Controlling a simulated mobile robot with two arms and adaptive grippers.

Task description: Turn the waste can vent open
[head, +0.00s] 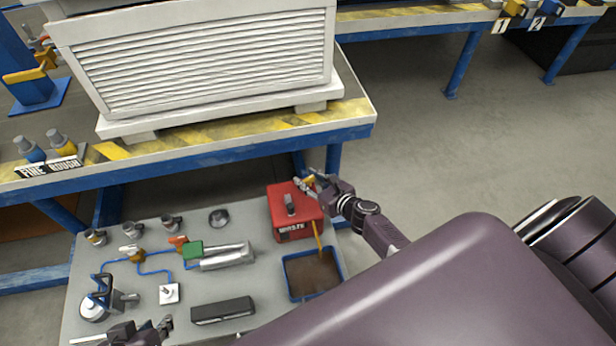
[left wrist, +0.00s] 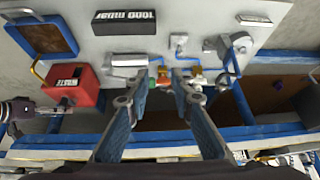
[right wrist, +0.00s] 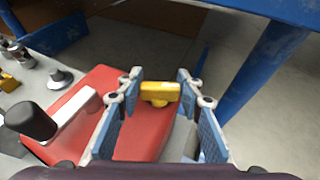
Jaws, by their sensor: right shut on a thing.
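The red waste can (head: 296,228) stands at the right end of the grey board, with a label on its front. Its yellow vent knob (right wrist: 160,92) sits on the red top at one end. My right gripper (head: 308,182) is at the can's top, shut on the vent knob, with a finger on each side in the right wrist view. The knob is mostly hidden in the head view. My left gripper (left wrist: 166,74) is open and empty, at the near left of the board in the head view, away from the can.
A blue-rimmed tray (head: 312,272) stands just in front of the can. Valves, blue tubing, a silver cylinder (head: 228,258) and a black block (head: 222,310) are on the board. A workbench (head: 355,115) with a blue leg rises behind the can.

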